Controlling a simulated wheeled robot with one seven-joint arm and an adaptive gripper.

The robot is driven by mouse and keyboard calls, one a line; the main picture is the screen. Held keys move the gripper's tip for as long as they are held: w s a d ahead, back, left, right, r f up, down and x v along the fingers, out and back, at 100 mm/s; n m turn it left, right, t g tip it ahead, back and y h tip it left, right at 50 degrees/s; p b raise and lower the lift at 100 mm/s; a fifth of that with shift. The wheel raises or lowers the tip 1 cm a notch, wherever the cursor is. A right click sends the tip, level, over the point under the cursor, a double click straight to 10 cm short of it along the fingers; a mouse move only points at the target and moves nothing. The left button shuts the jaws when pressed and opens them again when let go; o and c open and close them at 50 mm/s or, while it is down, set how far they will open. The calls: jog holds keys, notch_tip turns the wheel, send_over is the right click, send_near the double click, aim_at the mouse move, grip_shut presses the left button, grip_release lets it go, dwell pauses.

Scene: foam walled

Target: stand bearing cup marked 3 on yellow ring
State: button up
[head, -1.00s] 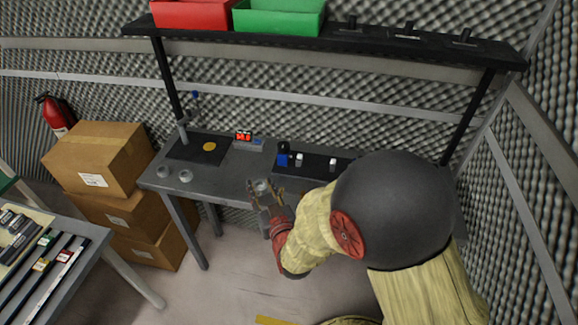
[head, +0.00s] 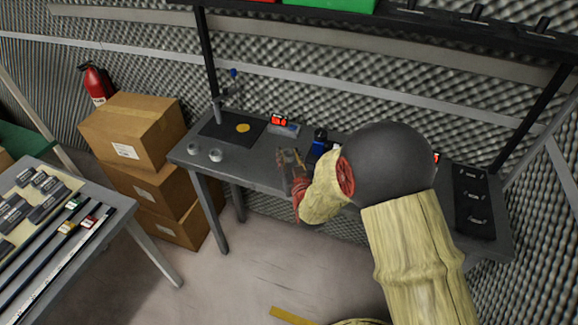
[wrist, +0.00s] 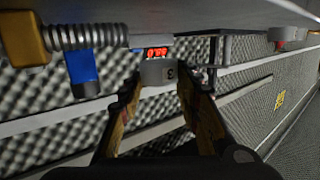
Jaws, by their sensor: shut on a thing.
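In the head view my gripper (head: 290,157) is over the front part of the grey bench, and the cup is hard to make out there. The yellow ring (head: 243,128) lies on a dark mat (head: 222,133) at the bench's left, to the left of my gripper and apart from it. Nothing stands on the ring.
A device with a red display (head: 279,120) stands right of the mat, and a blue object (head: 320,141) stands further right. A stand (head: 217,108) rises at the mat's back left. Two small round pieces (head: 193,148) (head: 216,155) sit at the bench's front left.

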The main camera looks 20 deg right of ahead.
aim_at(289, 168)
jog(key=shift+w+f, duration=0.3)
jog(key=shift+f, duration=0.05)
jog(key=shift+w+f+b, duration=0.15)
jog(key=shift+f+b, duration=0.8)
jog(key=shift+f, duration=0.65)
jog(key=shift+f, duration=0.1)
jog(key=shift+f, duration=0.1)
jog(key=o, duration=1.2)
jog(key=shift+o, duration=0.2)
